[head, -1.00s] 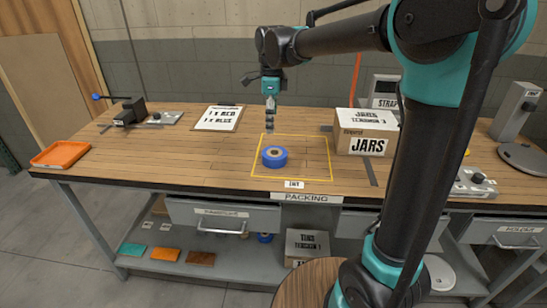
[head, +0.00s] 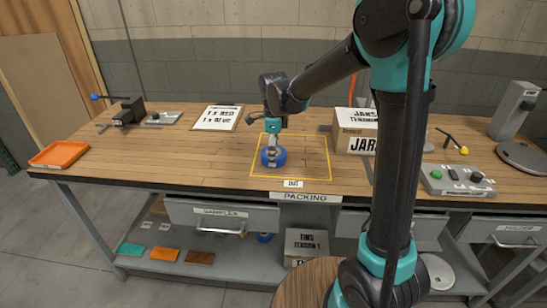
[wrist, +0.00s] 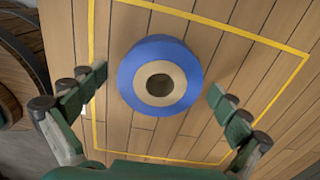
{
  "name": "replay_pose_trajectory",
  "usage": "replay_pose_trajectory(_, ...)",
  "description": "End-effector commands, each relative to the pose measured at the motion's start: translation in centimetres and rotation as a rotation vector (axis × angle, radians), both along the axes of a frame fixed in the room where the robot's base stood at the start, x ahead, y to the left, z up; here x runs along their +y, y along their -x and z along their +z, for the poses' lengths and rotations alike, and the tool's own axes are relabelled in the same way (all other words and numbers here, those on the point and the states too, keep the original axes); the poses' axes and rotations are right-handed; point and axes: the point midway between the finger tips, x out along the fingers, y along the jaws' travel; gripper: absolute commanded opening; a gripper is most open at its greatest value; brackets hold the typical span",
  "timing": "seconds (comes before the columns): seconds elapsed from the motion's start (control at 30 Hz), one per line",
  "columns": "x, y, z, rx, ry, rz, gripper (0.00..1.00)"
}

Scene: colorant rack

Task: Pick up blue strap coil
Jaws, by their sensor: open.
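The blue strap coil (head: 281,158) lies flat on the wooden bench inside a yellow taped square. In the wrist view the blue strap coil (wrist: 139,76) shows as a blue ring around a tan core with a dark hole. My gripper (head: 272,160) points down at the coil and covers part of it in the head view. In the wrist view my gripper (wrist: 160,84) is open, with a finger on either side of the coil and visible gaps to both. I cannot tell its exact height above the coil.
A cardboard JARS box (head: 352,142) stands right of the square, partly behind my arm. A clipboard (head: 216,118) lies behind it to the left. An orange tray (head: 60,155) sits at the left edge. A button box (head: 457,180) is at right. The bench left of the square is clear.

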Motion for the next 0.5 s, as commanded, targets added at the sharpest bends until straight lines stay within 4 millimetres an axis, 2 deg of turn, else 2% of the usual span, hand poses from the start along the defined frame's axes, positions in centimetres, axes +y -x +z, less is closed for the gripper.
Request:
replay_pose_trajectory(0.27, 0.02, -0.01, -0.29, 0.0, 0.0, 0.001, 1.0)
replay_pose_trajectory(0.5, 0.02, 0.0, -0.27, 0.0, 0.0, 0.001, 0.7)
